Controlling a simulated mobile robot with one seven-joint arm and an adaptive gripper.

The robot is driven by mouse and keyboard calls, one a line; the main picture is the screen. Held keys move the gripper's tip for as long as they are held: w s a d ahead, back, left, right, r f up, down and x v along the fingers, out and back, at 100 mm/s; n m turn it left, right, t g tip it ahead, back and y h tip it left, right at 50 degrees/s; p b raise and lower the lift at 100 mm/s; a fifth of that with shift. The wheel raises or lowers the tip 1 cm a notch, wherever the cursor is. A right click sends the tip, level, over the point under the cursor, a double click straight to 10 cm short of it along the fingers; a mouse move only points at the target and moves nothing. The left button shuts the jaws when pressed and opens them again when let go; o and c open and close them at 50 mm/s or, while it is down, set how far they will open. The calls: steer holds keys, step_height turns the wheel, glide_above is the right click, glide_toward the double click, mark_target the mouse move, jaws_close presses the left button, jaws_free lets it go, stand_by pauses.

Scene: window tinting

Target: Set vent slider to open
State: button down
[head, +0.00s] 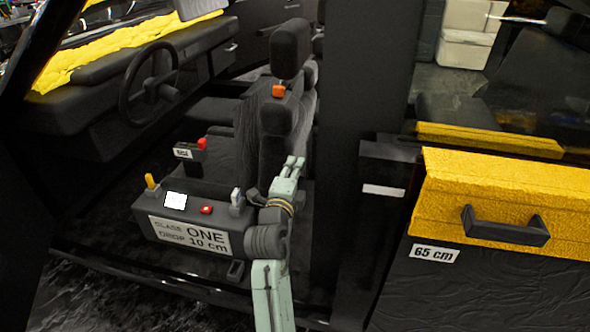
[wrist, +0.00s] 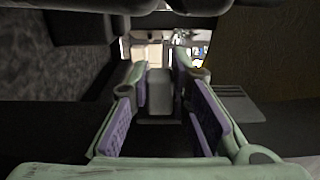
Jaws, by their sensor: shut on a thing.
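A dark control box (head: 190,237) stands low beside the seat, with a sign reading "GLASS ONE DROP 10 cm". It carries a yellow lever (head: 152,182), a red button (head: 206,209) and a pale grey upright knob (head: 237,197). No label marks any of them as the vent slider. In the head view my pale green arm is at the box's right end, close to the grey knob. In the wrist view my gripper (wrist: 160,90) is shut on a grey block-shaped knob (wrist: 158,93), between its purple pads. The knob's base is hard to make out.
A red-topped control (head: 201,144) stands behind the box. The seat (head: 287,110) is close behind my arm. A dark door pillar (head: 365,70) and a yellow-trimmed door (head: 505,200) with a handle stand at right. The steering wheel (head: 150,85) is at upper left.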

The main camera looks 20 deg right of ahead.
steer(key=shift+r, duration=0.1)
step_height(320, 180, up, 8)
steer(key=p, duration=0.3)
steer(key=c, duration=1.5)
jaws_free()
steer(key=shift+s+a, duration=0.25)
steer(key=shift+s, duration=0.1)
steer(key=v, duration=1.1)
